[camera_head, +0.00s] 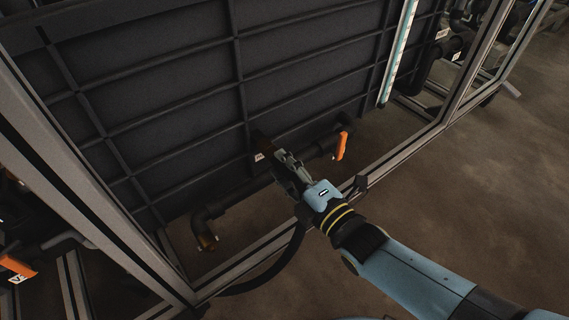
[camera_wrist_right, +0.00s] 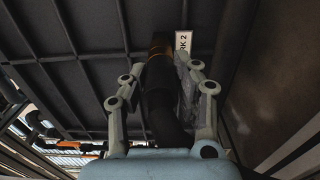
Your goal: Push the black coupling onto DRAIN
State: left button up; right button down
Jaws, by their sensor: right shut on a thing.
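My right gripper (camera_head: 283,165) is in front of the dark ribbed tank wall, close to a dark stub with a small white label. In the right wrist view its fingers (camera_wrist_right: 161,66) are closed around the black coupling (camera_wrist_right: 160,95), with a dark hose behind it. A brass-coloured ring (camera_wrist_right: 159,48) shows just past the coupling. I cannot tell whether the coupling and the stub touch. The white label (camera_wrist_right: 183,42) beside it ends in "RK 2". I cannot read DRAIN on any label. In the head view the gripper hides the coupling. My left gripper is not in view.
A dark pipe with an orange lever (camera_head: 341,146) runs right of the gripper. A pipe elbow (camera_head: 204,229) with a brass end is lower left. A black hose (camera_head: 272,270) hangs below my wrist. A metal frame rail (camera_head: 400,147) crosses in front. Bare floor (camera_head: 510,170) lies right.

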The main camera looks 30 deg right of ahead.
jog(key=shift+s, duration=0.3)
